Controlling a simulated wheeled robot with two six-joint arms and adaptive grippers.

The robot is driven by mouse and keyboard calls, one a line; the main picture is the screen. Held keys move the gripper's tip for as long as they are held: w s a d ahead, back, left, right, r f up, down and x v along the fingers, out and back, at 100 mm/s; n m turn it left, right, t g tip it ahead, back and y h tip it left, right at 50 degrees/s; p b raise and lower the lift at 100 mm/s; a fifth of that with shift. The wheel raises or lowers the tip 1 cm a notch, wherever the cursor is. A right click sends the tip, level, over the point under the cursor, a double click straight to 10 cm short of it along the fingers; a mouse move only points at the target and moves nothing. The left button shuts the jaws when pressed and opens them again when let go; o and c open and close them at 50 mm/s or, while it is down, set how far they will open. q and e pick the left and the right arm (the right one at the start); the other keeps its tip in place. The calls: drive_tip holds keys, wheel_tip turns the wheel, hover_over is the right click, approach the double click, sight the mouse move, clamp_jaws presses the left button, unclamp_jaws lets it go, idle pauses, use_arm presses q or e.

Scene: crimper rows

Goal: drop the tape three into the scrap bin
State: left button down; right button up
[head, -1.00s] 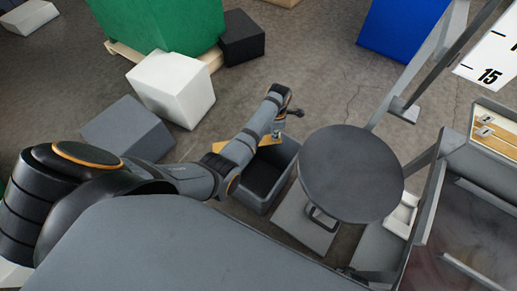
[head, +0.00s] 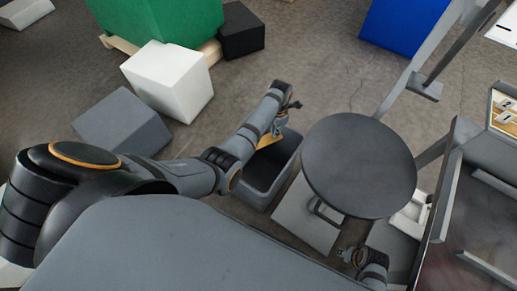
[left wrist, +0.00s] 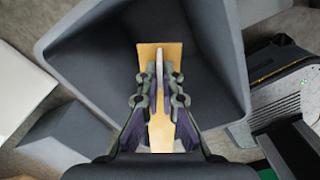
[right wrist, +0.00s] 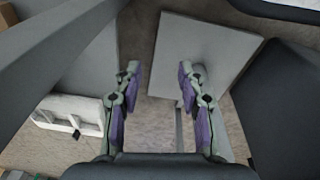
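The tape three (left wrist: 160,130) shows as a flat tan piece with a paler upright part between my left fingers; no label is readable. It also shows in the head view (head: 268,141). My left gripper (left wrist: 160,85) is shut on it, pointing down over the open scrap bin. The scrap bin (left wrist: 85,50) is a dark grey open box whose inside looks empty where I see it. In the head view the bin (head: 255,193) stands on the floor under my left gripper. My right gripper (right wrist: 157,75) is open and empty, above the floor.
A dark round stool top (head: 358,168) stands right of the bin, with a pale square plate (head: 303,215) below. A white box (head: 168,82) and a grey box (head: 122,128) lie left. A bench frame (head: 455,190) is at the right.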

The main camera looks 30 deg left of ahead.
use_arm(q)
wheel_tip(320, 180, down, 3)
drive_tip(key=b, duration=0.3)
use_arm(e)
wheel_tip(320, 180, up, 11)
drive_tip(key=a, duration=0.2)
drive_tip(key=shift+a+r+y, duration=0.15)
drive_tip(key=shift+a+y, duration=0.15)
drive_tip(key=shift+w, duration=0.1)
use_arm(q)
drive_tip(key=c, duration=1.4)
unclamp_jaws()
drive_tip(key=shift+c, duration=0.2)
wheel_tip(320, 180, up, 12)
drive_tip(key=shift+f, duration=0.1)
